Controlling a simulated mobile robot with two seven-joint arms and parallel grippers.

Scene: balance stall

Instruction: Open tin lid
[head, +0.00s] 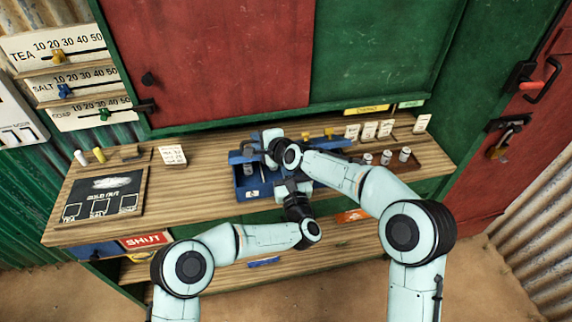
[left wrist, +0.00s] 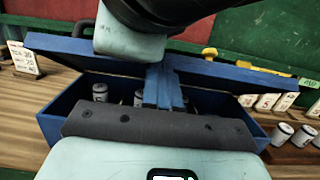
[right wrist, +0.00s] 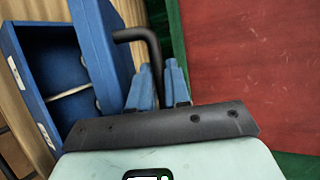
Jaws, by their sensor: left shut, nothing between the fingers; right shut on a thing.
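The blue tin (head: 243,187) stands on the wooden counter, with small silver weights inside it. Its blue lid (head: 332,144) is raised and tilted at the back; in the left wrist view the lid (left wrist: 75,50) stands clear of the front rim and the inside shows. My right gripper (right wrist: 160,88) is shut on the dark bent handle (right wrist: 143,36) of the lid. In the head view its fingers are mostly hidden by my right wrist. My left gripper (left wrist: 163,85) is shut and empty at the front of the tin; I cannot tell whether it touches it.
A tray with silver weights (head: 386,158) stands right of the tin, with white price cards (head: 369,130) behind. The counter between chalkboard and tin is clear. A red and green shutter rises behind.

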